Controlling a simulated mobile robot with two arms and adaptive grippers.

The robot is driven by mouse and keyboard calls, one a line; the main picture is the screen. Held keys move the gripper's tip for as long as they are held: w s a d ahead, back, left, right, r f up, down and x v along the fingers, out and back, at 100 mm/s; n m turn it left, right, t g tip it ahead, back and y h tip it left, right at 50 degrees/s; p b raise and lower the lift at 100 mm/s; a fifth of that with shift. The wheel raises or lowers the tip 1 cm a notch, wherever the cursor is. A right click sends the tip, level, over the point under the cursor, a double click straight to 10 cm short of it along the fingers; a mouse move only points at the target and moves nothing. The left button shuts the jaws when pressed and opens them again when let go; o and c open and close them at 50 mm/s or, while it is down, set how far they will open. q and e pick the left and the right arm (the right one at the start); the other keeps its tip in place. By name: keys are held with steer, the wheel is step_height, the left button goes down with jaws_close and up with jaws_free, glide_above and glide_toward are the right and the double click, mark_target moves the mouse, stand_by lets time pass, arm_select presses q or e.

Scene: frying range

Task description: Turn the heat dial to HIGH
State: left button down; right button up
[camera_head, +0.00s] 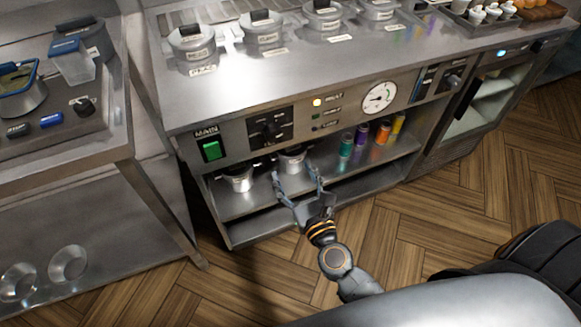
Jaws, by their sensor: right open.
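A black dial (268,129) sits on a dark plate in the steel front panel, left of the centre of the view. Its markings are too small to read, so I cannot tell its setting. A lit indicator (317,102) with a label that seems to read HEAT is to its right. A round white gauge (379,97) is further right. My right gripper (294,170) is open and empty, below and slightly right of the dial and apart from it. Its fingers point up toward the panel, in front of the lower shelf. My left gripper is not in view.
A green MAIN switch (211,150) is left of the dial. Metal pots (238,178) and coloured bottles (382,133) stand on the shelf (340,170) below. Another black knob (453,80) is at the panel's right. Lidded containers (193,43) line the counter. The wood floor (440,215) is clear.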

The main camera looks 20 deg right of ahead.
mark_target(276, 137)
steer(key=w+n+p, duration=0.1)
steer(key=w+n, duration=0.3)
steer(key=n, duration=0.7)
steer(key=w+n+p, duration=0.2)
steer(key=w+n, duration=0.2)
steer(key=n, duration=0.7)
steer(key=w+n+y+p, duration=0.1)
steer(key=w+n, duration=0.3)
steer(key=n, duration=0.7)
steer(key=shift+w+r+p, duration=0.15)
steer(key=shift+w+p, duration=0.1)
steer(key=shift+p, duration=0.2)
steer(key=shift+c, duration=0.4)
steer(key=c, duration=1.1)
steer(key=shift+o, duration=0.2)
